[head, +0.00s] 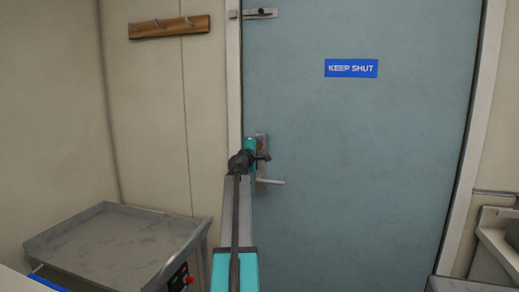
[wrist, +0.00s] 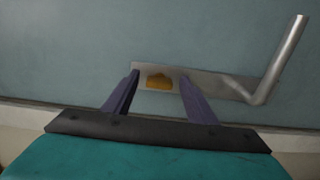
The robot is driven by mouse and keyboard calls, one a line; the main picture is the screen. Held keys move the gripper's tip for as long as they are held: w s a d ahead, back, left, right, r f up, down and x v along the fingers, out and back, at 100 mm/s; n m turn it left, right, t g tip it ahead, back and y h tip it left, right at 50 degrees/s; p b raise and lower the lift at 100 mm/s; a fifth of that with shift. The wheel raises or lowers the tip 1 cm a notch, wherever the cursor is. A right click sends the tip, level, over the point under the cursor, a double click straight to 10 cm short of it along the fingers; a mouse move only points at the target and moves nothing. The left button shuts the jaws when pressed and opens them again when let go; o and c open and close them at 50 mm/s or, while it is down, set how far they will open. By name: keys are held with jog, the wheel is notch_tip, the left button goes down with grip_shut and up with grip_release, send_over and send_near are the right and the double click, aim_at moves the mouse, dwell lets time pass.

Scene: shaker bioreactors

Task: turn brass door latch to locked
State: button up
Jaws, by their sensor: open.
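The brass door latch (wrist: 158,81) sits on a metal lock plate (wrist: 222,83) on the blue-grey door (head: 360,150). In the wrist view it shows between the two dark fingers of my gripper (wrist: 158,76). My gripper is open, with one finger on each side of the latch. I cannot tell whether either finger touches it. In the head view my arm hides part of the lock plate (head: 262,138). The silver lever handle (head: 272,181) lies below the latch and points right. It also shows in the wrist view (wrist: 283,60).
A blue "KEEP SHUT" sign (head: 351,68) is on the door. A metal-topped table (head: 120,240) stands at lower left. A wooden peg rail (head: 168,27) hangs on the wall. A sink-like unit (head: 497,240) is at the right edge.

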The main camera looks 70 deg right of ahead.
jog(key=a, duration=1.3)
jog(key=shift+s+a+b, duration=0.2)
jog(key=shift+s+b, duration=0.2)
dwell(0.5)
